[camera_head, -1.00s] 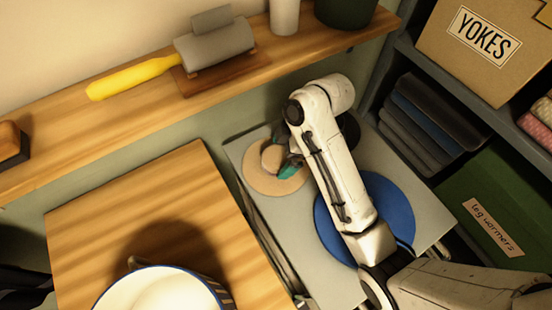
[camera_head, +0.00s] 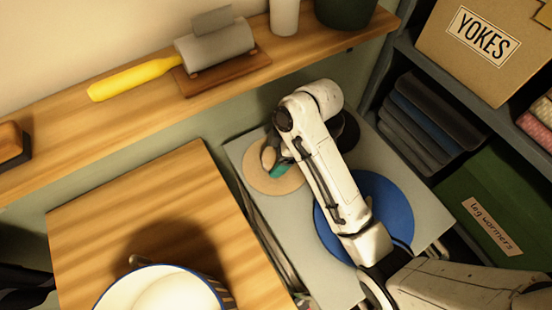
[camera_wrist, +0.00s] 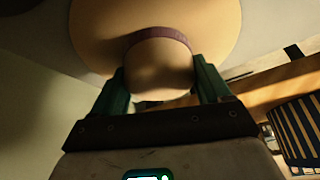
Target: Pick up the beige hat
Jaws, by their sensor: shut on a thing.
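The beige hat (camera_head: 269,179) has a wide round brim and a rounded crown with a dark band. It is at the far left part of a grey surface (camera_head: 238,149). In the wrist view the hat's crown (camera_wrist: 158,66) sits between the two green fingers of my gripper (camera_wrist: 160,88), which are shut on it. In the head view my gripper (camera_head: 280,167) is at the crown, and my arm hides part of the hat. I cannot tell whether the brim touches the surface.
A blue round hat (camera_head: 378,198) lies on the same surface under my arm. A dark item (camera_head: 348,131) is just behind my arm. A wooden table (camera_head: 150,205) with a white pot (camera_head: 160,285) stands left. A wall shelf (camera_head: 130,92) runs behind; shelving with a YOKES box (camera_head: 480,40) stands right.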

